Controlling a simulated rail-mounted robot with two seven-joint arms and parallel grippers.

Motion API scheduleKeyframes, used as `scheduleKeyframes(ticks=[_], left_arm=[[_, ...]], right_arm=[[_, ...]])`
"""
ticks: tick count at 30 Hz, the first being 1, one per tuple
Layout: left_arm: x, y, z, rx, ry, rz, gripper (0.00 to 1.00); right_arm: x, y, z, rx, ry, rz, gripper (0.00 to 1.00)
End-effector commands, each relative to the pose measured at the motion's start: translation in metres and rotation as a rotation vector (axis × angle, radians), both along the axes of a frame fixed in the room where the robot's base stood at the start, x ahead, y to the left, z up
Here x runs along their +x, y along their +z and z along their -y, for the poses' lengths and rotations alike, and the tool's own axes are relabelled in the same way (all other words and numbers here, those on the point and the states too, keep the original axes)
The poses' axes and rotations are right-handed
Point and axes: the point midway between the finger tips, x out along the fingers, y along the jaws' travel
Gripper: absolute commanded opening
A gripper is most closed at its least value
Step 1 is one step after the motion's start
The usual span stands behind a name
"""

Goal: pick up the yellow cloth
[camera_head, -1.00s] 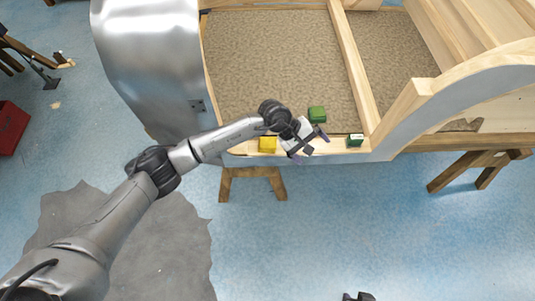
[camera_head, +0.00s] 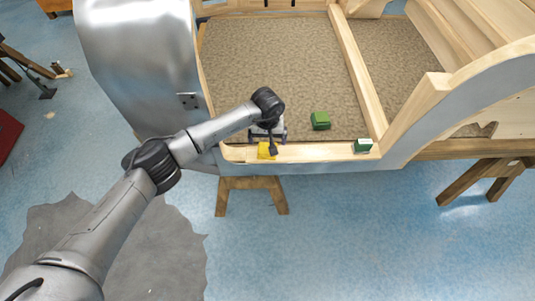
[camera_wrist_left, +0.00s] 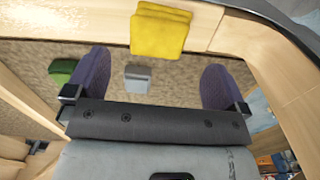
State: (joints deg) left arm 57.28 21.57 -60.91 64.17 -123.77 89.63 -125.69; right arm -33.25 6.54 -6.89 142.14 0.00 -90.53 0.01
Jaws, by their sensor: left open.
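The yellow cloth (camera_head: 265,152) is a small folded pad lying on the wooden sill of the bodyframe, partly covered by my left gripper in the head view. My left gripper (camera_head: 268,137) is over the sill edge by the cloth, open and empty. In the left wrist view the yellow cloth (camera_wrist_left: 160,35) lies just beyond the fingertips, not between them. The two purple-grey fingers of my left gripper (camera_wrist_left: 155,72) are spread wide apart. My right gripper is not in view.
A green folded cloth (camera_head: 320,121) lies on the carpeted floor, and a green and white box (camera_head: 362,146) stands on the sill to the right. A small grey block (camera_wrist_left: 137,77) lies on the carpet below the fingers. A curved metal panel (camera_head: 150,70) rises at left.

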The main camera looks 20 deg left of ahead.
Motion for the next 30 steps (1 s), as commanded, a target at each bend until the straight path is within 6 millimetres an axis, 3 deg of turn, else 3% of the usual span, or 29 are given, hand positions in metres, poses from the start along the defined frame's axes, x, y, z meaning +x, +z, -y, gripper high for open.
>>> scheduleKeyframes(ticks=[1, 10, 19, 27, 30], left_arm=[[0.000, -0.011, 0.000, 0.000, 0.000, -0.001, 1.00], [0.000, -0.026, 0.001, -0.002, 0.000, -0.002, 1.00], [-0.001, -0.065, 0.001, -0.003, 0.001, -0.001, 1.00], [0.000, -0.067, 0.000, -0.001, 0.000, 0.000, 1.00], [0.000, -0.067, 0.000, -0.001, 0.000, 0.000, 0.92]], right_arm=[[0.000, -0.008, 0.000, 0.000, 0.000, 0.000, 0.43], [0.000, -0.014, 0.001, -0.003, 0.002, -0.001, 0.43], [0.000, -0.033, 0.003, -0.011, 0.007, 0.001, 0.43], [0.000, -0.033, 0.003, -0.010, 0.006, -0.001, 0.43], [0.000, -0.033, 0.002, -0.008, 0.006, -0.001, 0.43]])
